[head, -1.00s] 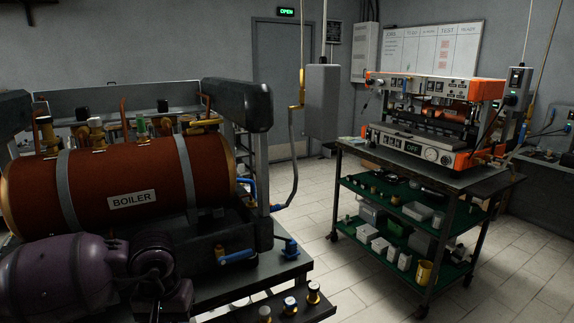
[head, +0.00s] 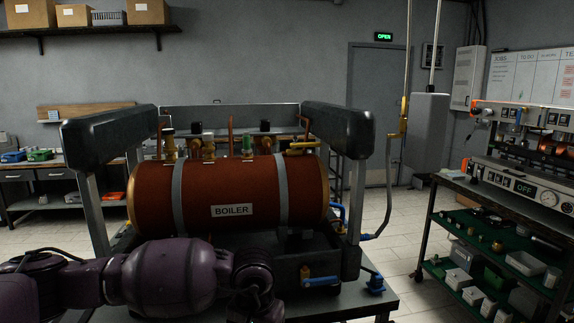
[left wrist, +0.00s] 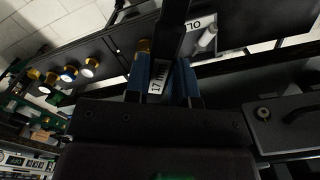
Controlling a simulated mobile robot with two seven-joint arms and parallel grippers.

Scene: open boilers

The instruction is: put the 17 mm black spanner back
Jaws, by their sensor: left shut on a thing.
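The black spanner (left wrist: 172,30) shows in the left wrist view, its dark shank running up out of the top of the picture. It carries a white label reading 17 MM. My left gripper (left wrist: 162,84) is shut on it, with a blue finger on either side of the label. The spanner's far end is out of the picture. In the head view my left arm reaches in from the left in front of the boiler, and its gripper and the spanner cannot be made out there. My right gripper is in no view.
The orange boiler (head: 256,190) stands in a dark frame (head: 335,122) on a bench, with a blue-handled valve (head: 318,281) at its front. A trolley (head: 512,212) with green shelves stands right, across clear floor. Several brass-rimmed knobs (left wrist: 68,75) show in the left wrist view.

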